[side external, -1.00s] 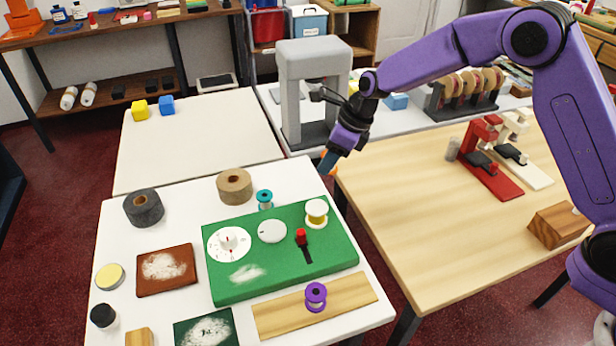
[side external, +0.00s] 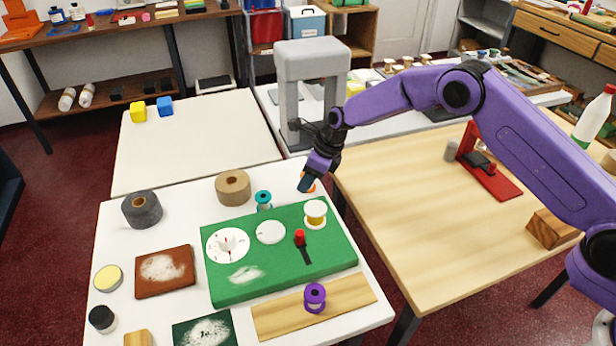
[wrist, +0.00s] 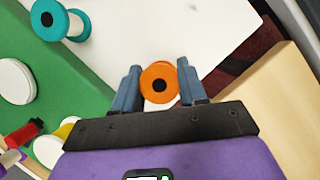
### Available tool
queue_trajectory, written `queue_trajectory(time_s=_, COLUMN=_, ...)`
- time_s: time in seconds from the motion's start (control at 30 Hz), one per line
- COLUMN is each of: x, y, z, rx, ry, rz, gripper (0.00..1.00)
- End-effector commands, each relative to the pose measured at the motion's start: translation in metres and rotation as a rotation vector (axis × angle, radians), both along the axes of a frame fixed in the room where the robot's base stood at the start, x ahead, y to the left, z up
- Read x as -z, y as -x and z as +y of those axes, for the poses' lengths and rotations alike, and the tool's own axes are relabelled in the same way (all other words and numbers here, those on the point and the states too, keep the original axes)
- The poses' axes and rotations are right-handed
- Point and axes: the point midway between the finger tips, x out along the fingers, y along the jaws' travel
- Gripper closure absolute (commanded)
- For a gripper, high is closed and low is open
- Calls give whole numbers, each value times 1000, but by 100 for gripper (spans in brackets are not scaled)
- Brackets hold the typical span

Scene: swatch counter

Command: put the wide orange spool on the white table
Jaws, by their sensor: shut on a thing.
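The orange spool (wrist: 158,84) is between my gripper's two blue fingers in the wrist view, its round end facing the camera. My gripper (side external: 308,186) is shut on it over the back right corner of the front white table (side external: 184,206). In the side view only a bit of orange (side external: 311,188) shows beside the fingers. I cannot tell whether the spool touches the tabletop. White surface shows behind the spool in the wrist view.
A teal spool (side external: 263,198), a tan roll (side external: 233,187) and a green board (side external: 229,287) with a yellow-and-white spool (side external: 315,213) lie left of and in front of my gripper. A wooden table (side external: 420,215) stands to the right. Another white table (side external: 200,140) lies behind.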

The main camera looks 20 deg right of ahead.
Motion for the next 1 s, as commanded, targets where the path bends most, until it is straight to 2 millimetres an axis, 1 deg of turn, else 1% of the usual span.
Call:
queue_trajectory(time_s=0.37, x=3, y=0, z=0, rx=0, ry=0, rz=-1, gripper=92)
queue_trajectory(time_s=0.4, x=3, y=0, z=0, rx=-1, ry=-1, rz=-2, gripper=49)
queue_trajectory(time_s=0.43, x=3, y=0, z=0, rx=-1, ry=-1, rz=-2, gripper=39)
queue_trajectory(time_s=0.47, x=3, y=0, z=0, rx=-1, ry=-1, rz=-2, gripper=33)
queue_trajectory(time_s=0.77, x=2, y=0, z=0, rx=-1, ry=-1, rz=-2, gripper=33)
queue_trajectory(time_s=0.87, x=-3, y=0, z=-1, rx=0, ry=-1, rz=-2, gripper=33)
queue_trajectory(time_s=1.0, x=-18, y=3, z=-5, rx=1, ry=-1, rz=-3, gripper=33)
